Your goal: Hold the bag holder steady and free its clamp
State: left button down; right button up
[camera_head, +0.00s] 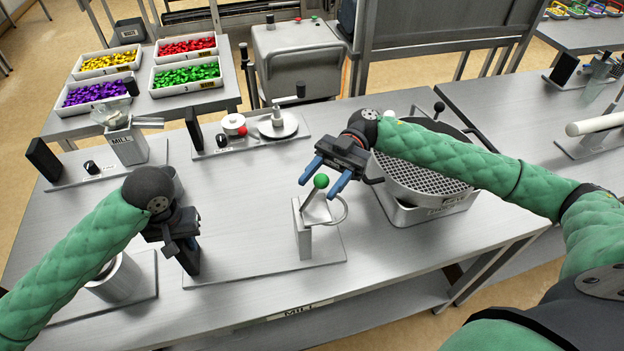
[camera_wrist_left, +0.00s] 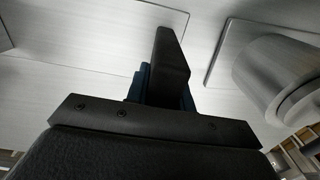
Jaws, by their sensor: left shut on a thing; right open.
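The bag holder is a grey post (camera_head: 303,232) with a ring (camera_head: 338,212) at its side, standing on a flat base plate (camera_head: 262,255). Its clamp shows as a short tilted lever with a green ball (camera_head: 321,181) on top. My left gripper (camera_head: 189,250) is shut on a black upright block (camera_head: 191,266) at the left end of that plate. The black block also shows between the blue fingers in the left wrist view (camera_wrist_left: 171,65). My right gripper (camera_head: 318,187) is open, with its blue fingers on either side of the green ball. I cannot tell if they touch it.
A round sieve (camera_head: 430,175) on a metal box stands close right of my right gripper. A metal cup (camera_head: 115,280) on a plate is left of my left gripper, also in the left wrist view (camera_wrist_left: 275,75). A mill (camera_head: 125,140) and scale (camera_head: 278,125) stand behind.

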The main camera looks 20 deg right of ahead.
pick_arm(q)
jog(key=shift+s+f, duration=0.2)
jog(key=shift+f, duration=0.2)
pick_arm(e)
jog(key=shift+s+a+f, duration=0.1)
jog(key=shift+s, duration=0.05)
jog(key=shift+c, duration=0.2)
grip_shut()
